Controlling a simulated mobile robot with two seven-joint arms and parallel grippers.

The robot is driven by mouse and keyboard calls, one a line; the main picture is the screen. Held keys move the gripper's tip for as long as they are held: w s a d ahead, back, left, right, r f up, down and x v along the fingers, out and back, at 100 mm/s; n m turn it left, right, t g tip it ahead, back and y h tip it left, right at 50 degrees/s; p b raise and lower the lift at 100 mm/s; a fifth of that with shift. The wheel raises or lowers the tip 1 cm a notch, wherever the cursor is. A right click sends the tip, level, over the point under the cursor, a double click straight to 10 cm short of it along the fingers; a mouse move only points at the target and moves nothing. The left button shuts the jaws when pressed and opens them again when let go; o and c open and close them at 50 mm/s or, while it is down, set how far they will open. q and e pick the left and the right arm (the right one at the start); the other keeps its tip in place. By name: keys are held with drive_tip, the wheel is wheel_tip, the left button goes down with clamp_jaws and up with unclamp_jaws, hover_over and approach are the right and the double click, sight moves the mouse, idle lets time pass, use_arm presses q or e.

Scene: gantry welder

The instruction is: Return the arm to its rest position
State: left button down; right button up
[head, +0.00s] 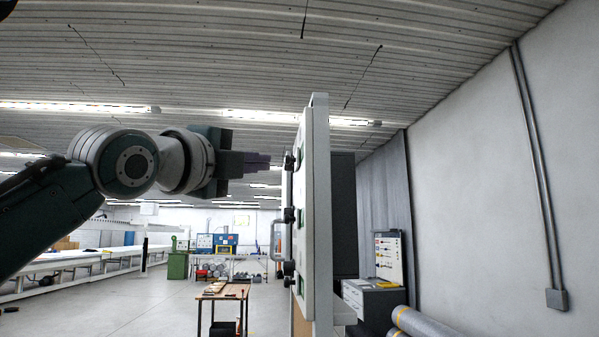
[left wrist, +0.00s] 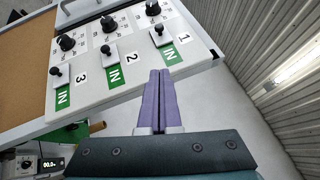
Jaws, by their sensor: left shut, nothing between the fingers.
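My left arm comes in from the left in the head view, and its gripper (head: 262,162) points right, toward the front of a white upright panel (head: 321,210). The purple fingers are shut together with nothing between them; they also show in the left wrist view (left wrist: 159,88). In that view the panel (left wrist: 92,108) carries black knobs and small levers beside green "IN" labels numbered 1, 2 and 3. The fingertips are near the lever of number 1 (left wrist: 158,32); I cannot tell whether they touch the panel. My right gripper is in neither view.
A small wooden-topped table (head: 224,291) stands on the floor beyond the panel. Grey cabinets (head: 372,302) and rolled material (head: 425,327) are at the right by the wall. Open floor (head: 150,300) lies at the lower left.

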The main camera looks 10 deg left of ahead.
use_arm(q)
drive_tip(key=s+f+n+g+y+p, duration=0.2)
drive_tip(key=s+f+n+g+p, duration=0.3)
drive_tip(key=f, duration=0.7)
drive_tip(key=s+f+n+g+y+p, duration=0.1)
drive_tip(key=s+f+n+g+p, duration=0.15)
drive_tip(key=s+f+n, duration=0.65)
drive_tip(key=s+a+f+n+g+y+p, duration=0.1)
drive_tip(key=s+f+n+g, duration=0.3)
drive_tip(key=s, duration=0.8)
drive_tip(key=s+a+f+n+g+y+p, duration=0.1)
drive_tip(key=s+a+f+n+g+p, duration=0.1)
drive_tip(key=s+f, duration=0.4)
drive_tip(key=s+n+g+p, duration=0.1)
drive_tip(key=s+n+g, duration=0.1)
drive_tip(key=s, duration=0.3)
drive_tip(key=shift+s+a+f+y, duration=0.2)
drive_tip(key=shift+s+f+y, duration=0.1)
drive_tip(key=shift+s+y, duration=0.1)
drive_tip(key=shift+g, duration=0.25)
